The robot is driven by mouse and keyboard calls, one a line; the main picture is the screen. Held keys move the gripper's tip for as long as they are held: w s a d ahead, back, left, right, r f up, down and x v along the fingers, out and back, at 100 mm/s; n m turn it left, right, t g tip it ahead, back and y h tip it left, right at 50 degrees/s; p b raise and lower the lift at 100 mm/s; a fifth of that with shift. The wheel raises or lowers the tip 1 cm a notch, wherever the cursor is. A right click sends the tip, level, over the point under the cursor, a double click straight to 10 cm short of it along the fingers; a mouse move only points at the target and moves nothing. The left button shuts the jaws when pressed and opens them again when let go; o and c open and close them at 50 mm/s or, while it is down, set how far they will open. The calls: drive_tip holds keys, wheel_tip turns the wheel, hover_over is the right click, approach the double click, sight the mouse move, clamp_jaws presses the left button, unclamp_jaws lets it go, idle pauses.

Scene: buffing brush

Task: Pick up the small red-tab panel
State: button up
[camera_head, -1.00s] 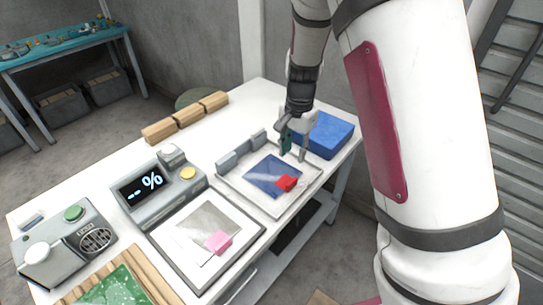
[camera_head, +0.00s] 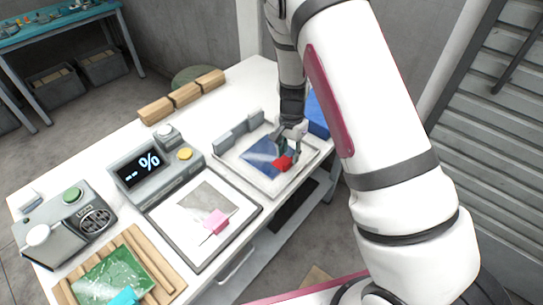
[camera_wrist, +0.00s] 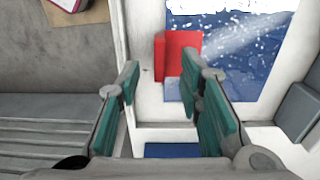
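The small panel is a dark blue, speckled sheet (camera_head: 259,156) with a red tab (camera_head: 282,163) at its near right corner. It lies in a white, shallow tray (camera_head: 312,160). In the wrist view the red tab (camera_wrist: 180,52) stands just beyond the fingertips, with the blue panel (camera_wrist: 250,60) to its right. My gripper (camera_head: 291,148) is over the tray's right part, close to the tab and partly hiding the panel. In the wrist view my gripper (camera_wrist: 160,80) has its green-padded fingers apart, with nothing held between them. Whether a finger touches the tab is unclear.
A grey device with a "%" display (camera_head: 147,168) stands left of the tray. A framed pad holds a grey panel with a pink tab (camera_head: 216,221). A green panel (camera_head: 113,276) lies on wooden slats. A blue block (camera_head: 317,116) is behind my arm; wooden blocks (camera_head: 184,95) line the back.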

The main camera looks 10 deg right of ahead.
sight(289, 161)
drive_tip(key=shift+f, duration=1.95)
drive_tip(key=shift+c, duration=0.5)
clamp_jaws()
drive_tip(key=shift+r, duration=0.15)
